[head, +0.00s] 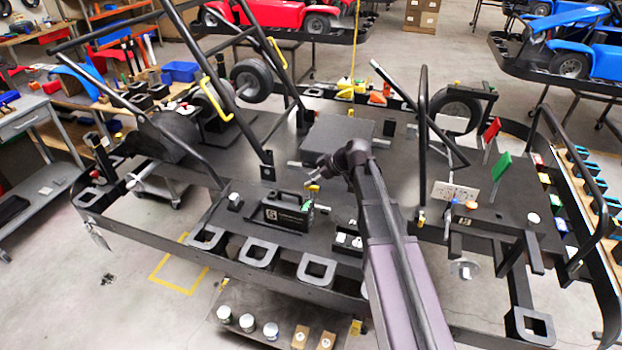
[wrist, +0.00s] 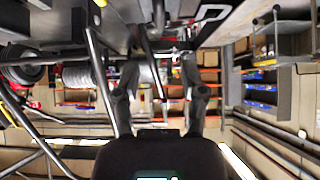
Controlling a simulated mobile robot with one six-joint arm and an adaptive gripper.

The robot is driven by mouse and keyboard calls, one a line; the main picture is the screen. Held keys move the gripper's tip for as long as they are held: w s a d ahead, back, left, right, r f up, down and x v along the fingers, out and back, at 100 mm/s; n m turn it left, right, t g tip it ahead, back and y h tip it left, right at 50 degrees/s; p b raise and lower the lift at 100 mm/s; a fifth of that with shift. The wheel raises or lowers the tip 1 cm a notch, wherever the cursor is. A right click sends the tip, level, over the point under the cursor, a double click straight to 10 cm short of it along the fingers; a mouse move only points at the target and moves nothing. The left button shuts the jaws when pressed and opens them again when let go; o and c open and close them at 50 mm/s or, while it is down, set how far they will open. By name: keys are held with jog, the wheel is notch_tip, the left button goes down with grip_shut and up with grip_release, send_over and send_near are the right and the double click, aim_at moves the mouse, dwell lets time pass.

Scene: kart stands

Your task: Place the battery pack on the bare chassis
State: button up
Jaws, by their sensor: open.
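A black case with a top handle and a white printed label, which looks like the battery pack (head: 286,212), stands upright on the front deck of the black chassis (head: 245,190) in the head view. My gripper (head: 320,172) is beyond the case and slightly to its right, above the deck. My arm hides part of the deck behind and below it. In the wrist view, the two fingers of my gripper (wrist: 160,66) are spread apart with nothing between them. I cannot make out the case in the wrist view.
A raised flat black box (head: 338,135) sits mid-deck. Tall black tubes (head: 279,45) rise at the left, and a hoop (head: 424,110) stands right of my arm. Green and red panels (head: 501,170) stand at the right. Square cups (head: 260,250) line the front rail.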

jog(key=s+d+f+m+g+h, duration=0.1)
jog(key=s+d+m+h, duration=0.1)
jog(key=s+d+m, duration=0.2)
jog(key=s+d+f+m+g+h, duration=0.1)
jog(key=s+d+m, duration=0.4)
jog(key=s, duration=0.6)
jog(key=s+d+f+m+g+h, duration=0.1)
jog(key=s+d+f+m+h, duration=0.2)
jog(key=s+d+m+h, duration=0.2)
jog(key=s, duration=0.3)
jog(key=shift+d+f, duration=0.2)
jog(key=shift+d, duration=0.15)
